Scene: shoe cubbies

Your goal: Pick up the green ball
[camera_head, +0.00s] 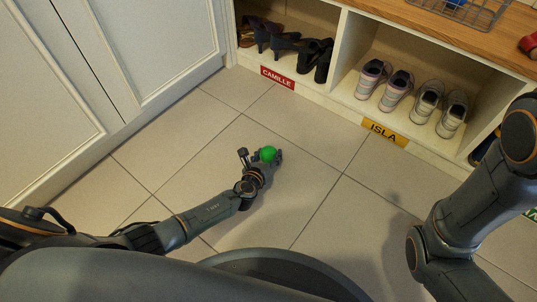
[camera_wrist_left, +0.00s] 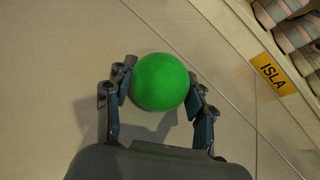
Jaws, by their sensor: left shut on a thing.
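The green ball (camera_head: 268,154) is held at the end of my left arm, over the tiled floor in the middle of the head view. My left gripper (camera_head: 262,156) has its fingers on either side of the ball and is shut on it. In the left wrist view the ball (camera_wrist_left: 160,82) sits between the two fingertips of the left gripper (camera_wrist_left: 160,88). I cannot tell how high the ball is above the floor. My right arm shows at the right of the head view, but its gripper is out of view.
The shoe cubby (camera_head: 339,45) stands at the back, with dark heeled shoes (camera_head: 284,45) above a red CAMILLE label (camera_head: 277,77) and pale sneakers (camera_head: 397,90) above a yellow ISLA label (camera_head: 385,132). A white cabinet (camera_head: 150,45) is at left. The tiled floor (camera_head: 310,205) between is clear.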

